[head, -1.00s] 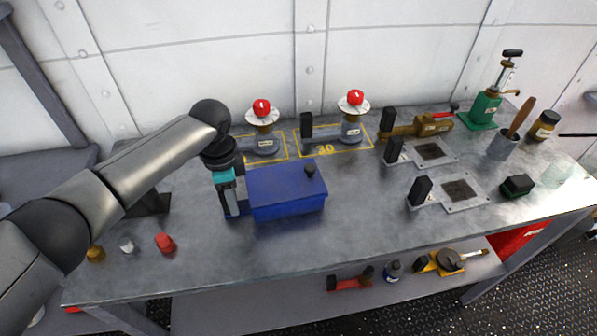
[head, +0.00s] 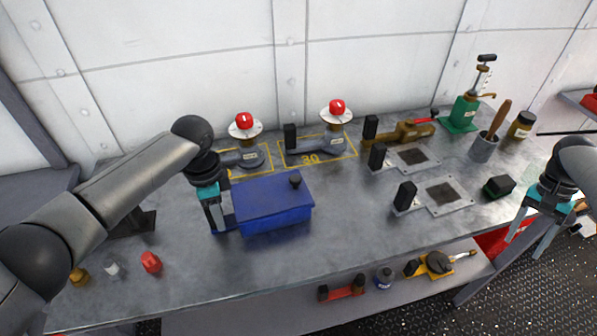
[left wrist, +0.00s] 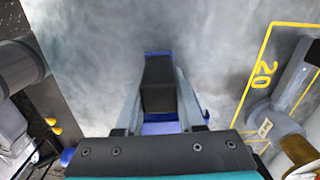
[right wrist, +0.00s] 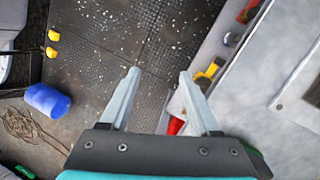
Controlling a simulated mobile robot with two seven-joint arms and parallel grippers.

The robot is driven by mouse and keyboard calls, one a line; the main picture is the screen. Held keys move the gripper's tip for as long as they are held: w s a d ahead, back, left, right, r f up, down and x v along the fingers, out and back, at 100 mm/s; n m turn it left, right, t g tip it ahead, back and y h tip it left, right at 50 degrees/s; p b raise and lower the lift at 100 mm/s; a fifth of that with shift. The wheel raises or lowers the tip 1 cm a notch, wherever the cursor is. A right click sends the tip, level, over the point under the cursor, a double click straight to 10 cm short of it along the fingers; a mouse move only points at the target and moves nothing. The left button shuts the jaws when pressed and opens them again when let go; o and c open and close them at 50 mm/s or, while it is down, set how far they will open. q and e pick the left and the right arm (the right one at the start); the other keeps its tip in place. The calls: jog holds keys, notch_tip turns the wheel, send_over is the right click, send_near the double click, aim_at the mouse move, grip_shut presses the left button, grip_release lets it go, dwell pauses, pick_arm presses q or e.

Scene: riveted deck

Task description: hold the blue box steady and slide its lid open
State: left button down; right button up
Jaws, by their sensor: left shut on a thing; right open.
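The blue box (head: 275,219) stands on the bench left of the middle in the head view. Its blue lid (head: 262,194) covers the top and carries a black knob (head: 295,180) near its right end. My left gripper (head: 221,220) is at the box's left end, shut on a dark upright grip there. In the left wrist view that dark grip (left wrist: 158,88) sits between the fingers, with blue parts of the box partly hidden below it. My right gripper (head: 522,248) is open and empty at the bench's right front edge, far from the box; the right wrist view shows its fingers apart (right wrist: 160,74).
Two red-topped fixtures (head: 244,121) (head: 337,108) stand behind the box in yellow outlines. Two metal plates with black handles (head: 441,192) (head: 411,157) lie to its right. Small items, including a red one (head: 151,262), lie front left. The bench (head: 330,228) directly right of the box is clear.

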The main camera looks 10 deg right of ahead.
jog(key=a+v, duration=0.1)
jog(key=v, duration=0.6)
notch_tip(320, 180, up, 14)
jog(key=n+t+y, duration=0.2)
jog(key=n+t, duration=0.4)
jog(key=n, duration=1.8)
send_over(295, 178)
jog(key=s+d, duration=0.3)
jog(key=d, duration=0.1)
jog(key=x, duration=1.2)
jog(key=shift+s+d+f, duration=0.2)
jog(key=shift+s, duration=0.05)
grip_shut()
